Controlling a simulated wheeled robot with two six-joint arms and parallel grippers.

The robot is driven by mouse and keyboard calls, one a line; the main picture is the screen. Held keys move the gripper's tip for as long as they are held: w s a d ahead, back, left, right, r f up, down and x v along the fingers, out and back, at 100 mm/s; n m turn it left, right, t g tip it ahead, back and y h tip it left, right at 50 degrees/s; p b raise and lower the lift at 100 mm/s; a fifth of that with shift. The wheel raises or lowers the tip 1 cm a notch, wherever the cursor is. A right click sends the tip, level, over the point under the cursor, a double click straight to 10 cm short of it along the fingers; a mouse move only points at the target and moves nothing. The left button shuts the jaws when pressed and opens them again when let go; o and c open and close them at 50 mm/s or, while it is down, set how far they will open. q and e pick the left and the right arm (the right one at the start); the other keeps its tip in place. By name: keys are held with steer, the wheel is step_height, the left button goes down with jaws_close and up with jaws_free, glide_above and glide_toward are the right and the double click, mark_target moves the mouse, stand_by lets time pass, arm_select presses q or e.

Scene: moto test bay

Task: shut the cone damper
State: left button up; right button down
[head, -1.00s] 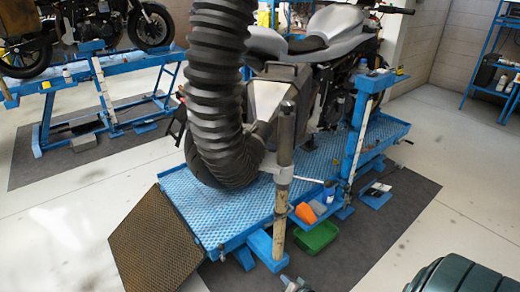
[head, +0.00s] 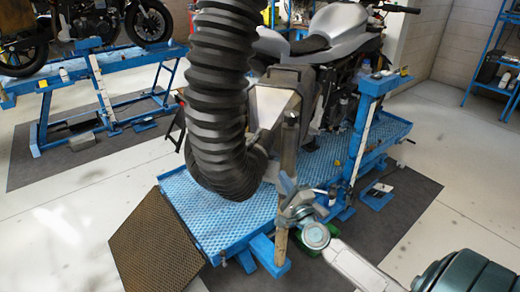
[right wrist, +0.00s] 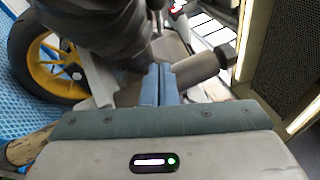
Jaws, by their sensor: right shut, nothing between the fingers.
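A big black ribbed hose (head: 217,80) hangs down and curves right at its lower end. A pale metal piece (head: 271,172), which looks like the cone, shows at that end, beside an upright grey post (head: 289,145). I cannot single out the damper flap; my gripper covers part of this spot. My right gripper (head: 284,181) is shut and empty, close to the cone and post; contact cannot be told. In the right wrist view its shut fingers (right wrist: 160,84) point toward the hose end (right wrist: 112,30), with a grey cylinder (right wrist: 202,66) just right of them. My left gripper is out of view.
A grey motorcycle (head: 335,30) stands on a blue lift (head: 215,232) with a brown ramp (head: 155,245) at its front. A blue stand (head: 362,130) rises to the right. A second lift (head: 110,75) is at the back left. The floor at far right is open.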

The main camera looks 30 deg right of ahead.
steer(key=p, duration=0.2)
glide_toward(259, 150)
steer(key=w+d+r, duration=0.3)
steer(key=w, duration=0.2)
steer(key=shift+w+a+r+p, duration=0.25)
steer(key=shift+w+a+r, duration=0.1)
steer(key=shift+a, duration=0.1)
steer(key=shift+w+a+r+p, duration=0.25)
steer(key=shift+w+a, duration=0.05)
steer(key=shift+a, duration=0.15)
steer(key=shift+w+a+r, duration=0.15)
steer(key=shift+w+a, duration=0.3)
